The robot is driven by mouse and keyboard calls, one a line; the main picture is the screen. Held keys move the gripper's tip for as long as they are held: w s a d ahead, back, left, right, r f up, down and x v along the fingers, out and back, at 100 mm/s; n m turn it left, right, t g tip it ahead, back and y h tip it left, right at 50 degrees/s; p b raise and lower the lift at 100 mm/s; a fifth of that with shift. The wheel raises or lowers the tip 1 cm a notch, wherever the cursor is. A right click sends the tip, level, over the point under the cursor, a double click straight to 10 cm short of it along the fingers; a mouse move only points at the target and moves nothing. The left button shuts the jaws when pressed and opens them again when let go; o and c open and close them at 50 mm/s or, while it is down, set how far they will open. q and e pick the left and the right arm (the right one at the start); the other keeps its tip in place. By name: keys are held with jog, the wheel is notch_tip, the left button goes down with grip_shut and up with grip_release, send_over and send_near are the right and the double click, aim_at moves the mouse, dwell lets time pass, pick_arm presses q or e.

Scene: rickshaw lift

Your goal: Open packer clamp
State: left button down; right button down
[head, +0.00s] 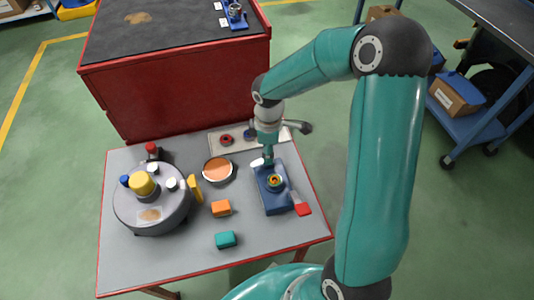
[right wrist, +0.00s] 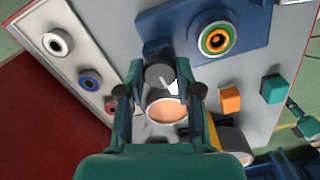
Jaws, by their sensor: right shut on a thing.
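A blue fixture (head: 274,199) with green and orange rings at its centre stands on the right part of the small grey table. It also shows at the top of the right wrist view (right wrist: 252,20). A red-tipped lever (head: 302,208) sticks out at its front right. My right gripper (head: 268,156) reaches down at the fixture's back end. In the right wrist view its fingers (right wrist: 160,82) close around a dark grey round knob (right wrist: 158,74) beside the fixture's blue end. A small white pointed piece shows below the knob. My left gripper is not seen clearly in either view.
An orange-topped round dish (head: 218,170) and a grey tray with rings (head: 219,148) lie nearby. Orange (head: 221,208) and teal (head: 226,240) blocks sit in front. A round turntable (head: 150,219) fills the left. A red cabinet (head: 180,88) stands behind.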

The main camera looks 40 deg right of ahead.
jog(key=shift+w+r+m, duration=0.1)
jog(key=shift+w+m, duration=0.2)
jog(key=shift+m, duration=0.4)
jog(key=c, duration=1)
grip_release()
jog(key=shift+o, duration=1.2)
jog(key=shift+s, duration=0.15)
notch_tip(320, 180, up, 12)
